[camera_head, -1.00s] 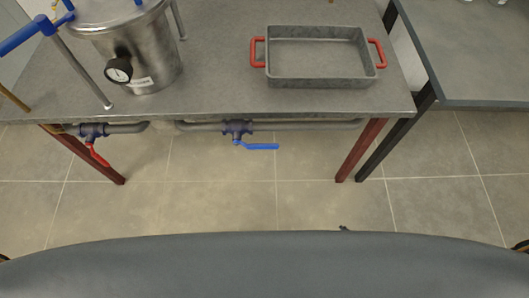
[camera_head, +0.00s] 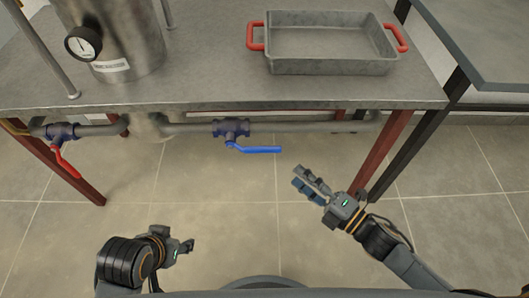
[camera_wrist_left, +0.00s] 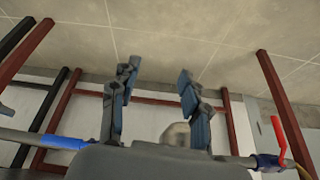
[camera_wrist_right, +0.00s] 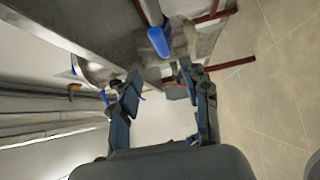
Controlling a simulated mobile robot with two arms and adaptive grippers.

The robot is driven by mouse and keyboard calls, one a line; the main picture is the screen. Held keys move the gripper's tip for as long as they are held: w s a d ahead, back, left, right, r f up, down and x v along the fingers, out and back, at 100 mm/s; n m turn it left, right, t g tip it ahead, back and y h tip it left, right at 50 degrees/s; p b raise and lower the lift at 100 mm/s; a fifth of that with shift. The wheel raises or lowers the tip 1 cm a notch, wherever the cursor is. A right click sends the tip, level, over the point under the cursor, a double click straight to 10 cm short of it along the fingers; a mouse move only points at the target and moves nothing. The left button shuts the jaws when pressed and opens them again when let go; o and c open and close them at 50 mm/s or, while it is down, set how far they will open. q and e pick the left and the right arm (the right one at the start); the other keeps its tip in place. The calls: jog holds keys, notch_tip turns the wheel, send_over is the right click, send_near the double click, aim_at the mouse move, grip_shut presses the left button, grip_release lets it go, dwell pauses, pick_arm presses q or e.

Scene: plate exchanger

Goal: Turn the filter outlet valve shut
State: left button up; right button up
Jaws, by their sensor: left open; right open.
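The valve with a blue handle (camera_head: 254,149) sits on the pipe under the table's front edge. Its handle points right, roughly along the pipe; it also shows in the left wrist view (camera_wrist_left: 62,142) and the right wrist view (camera_wrist_right: 158,41). A second valve with a red handle (camera_head: 66,162) sits further left, its handle angled down across the pipe. I cannot tell which one is the filter outlet valve. My right gripper (camera_head: 307,181) is open and empty, below and right of the blue handle, apart from it. My left gripper (camera_head: 187,246) is open and empty, low and nearer to me.
A steel filter vessel (camera_head: 122,45) with a gauge (camera_head: 83,43) stands on the grey table (camera_head: 205,88). A grey tray (camera_head: 328,67) with red grips stands to its right. Red table legs (camera_head: 385,158) and a second table (camera_head: 490,45) bound the right side. The floor ahead is clear.

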aim_at(267, 152)
jog(key=b+x, duration=0.1)
jog(key=x, duration=1.1)
jog(key=shift+w+f+b, duration=0.1)
jog(key=shift+b, duration=0.2)
pick_arm(q)
jog(key=w+d+r+t, duration=0.1)
jog(key=w+t, duration=0.1)
jog(key=w, duration=0.2)
jog(key=w+d+r+t+h, duration=0.1)
jog(key=w+r+t, duration=0.1)
jog(key=w, duration=0.2)
jog(key=shift+d+r+t, duration=0.3)
jog(key=shift+d, duration=0.05)
pick_arm(e)
jog(key=shift+w+a, duration=0.35)
grip_shut()
